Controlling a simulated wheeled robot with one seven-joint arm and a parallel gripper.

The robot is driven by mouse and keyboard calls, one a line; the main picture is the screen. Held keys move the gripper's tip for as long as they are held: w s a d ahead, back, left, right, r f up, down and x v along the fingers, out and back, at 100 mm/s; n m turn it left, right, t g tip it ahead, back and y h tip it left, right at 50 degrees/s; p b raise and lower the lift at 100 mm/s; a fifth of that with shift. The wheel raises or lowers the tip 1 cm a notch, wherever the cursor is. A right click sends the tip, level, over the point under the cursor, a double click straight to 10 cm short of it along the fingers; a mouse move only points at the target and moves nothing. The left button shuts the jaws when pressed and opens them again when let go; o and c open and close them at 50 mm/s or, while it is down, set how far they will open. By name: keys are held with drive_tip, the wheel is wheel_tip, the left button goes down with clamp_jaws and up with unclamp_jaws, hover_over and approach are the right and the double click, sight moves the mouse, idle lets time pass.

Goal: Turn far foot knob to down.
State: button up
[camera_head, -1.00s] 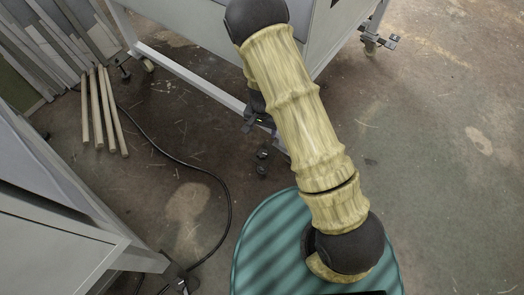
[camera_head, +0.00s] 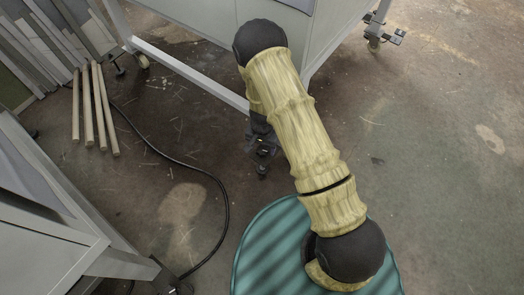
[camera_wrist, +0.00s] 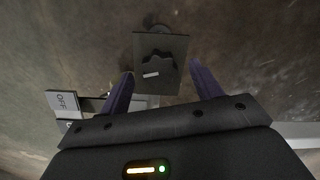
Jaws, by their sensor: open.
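In the wrist view a dark knob (camera_wrist: 158,60) with a lobed edge and a pale mark sits on a dark square plate (camera_wrist: 170,41). My gripper (camera_wrist: 160,70) is open, its two purple fingers on either side of the plate's lower part. The knob shows between the fingertips; I cannot tell whether they touch it. A grey block marked OFF (camera_wrist: 64,101) lies to the left of the left finger. The knob cannot be made out there.
The pale machine (camera_head: 285,18) stands at the top, with a lower rail (camera_head: 190,72) and another foot with small plates (camera_head: 384,32) at right. A second grey unit (camera_head: 45,235) stands at left. Wooden sticks (camera_head: 98,108) and a black cable (camera_head: 185,163) lie on the floor. Floor at right is clear.

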drive_tip(key=shift+f, duration=0.55)
drive_tip(key=shift+c, duration=0.4)
drive_tip(key=c, duration=0.9)
drive_tip(key=shift+r, duration=0.1)
